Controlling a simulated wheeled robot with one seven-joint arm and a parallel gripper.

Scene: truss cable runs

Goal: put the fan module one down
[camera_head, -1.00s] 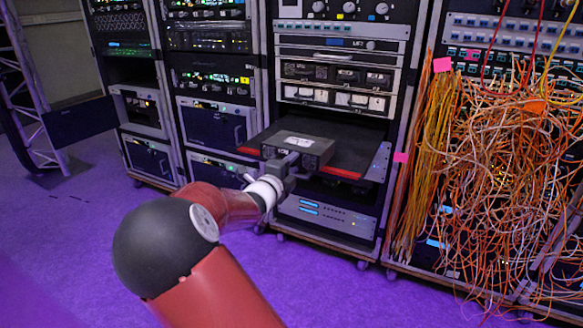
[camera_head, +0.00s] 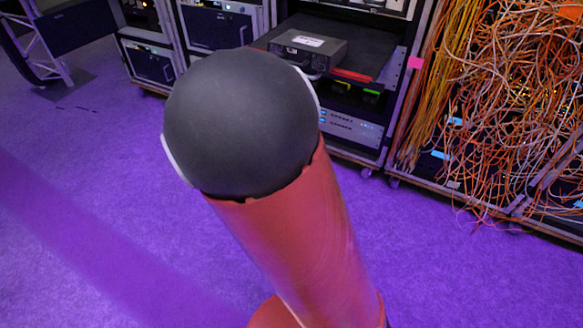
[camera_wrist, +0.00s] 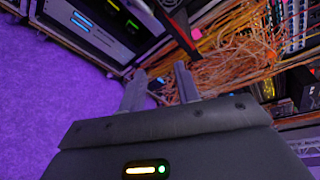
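The fan module (camera_head: 308,45), a dark box with a white label on top and a light handle at its front, sits on the black pull-out shelf (camera_head: 362,52) with a red front edge. I cannot read which module it is. In the head view my gripper is hidden behind my arm's black joint. In the wrist view my gripper (camera_wrist: 160,83) shows two grey fingers apart with nothing between them. They are clear of the module, which I cannot make out there. The shelf's red edge (camera_wrist: 180,28) shows ahead of the fingers.
Yellow (camera_head: 343,86) and green (camera_head: 372,92) pieces show in the rack bay below the shelf. A dense tangle of orange cables (camera_head: 500,110) hangs at the right. The purple floor (camera_head: 100,210) in front of the racks is clear.

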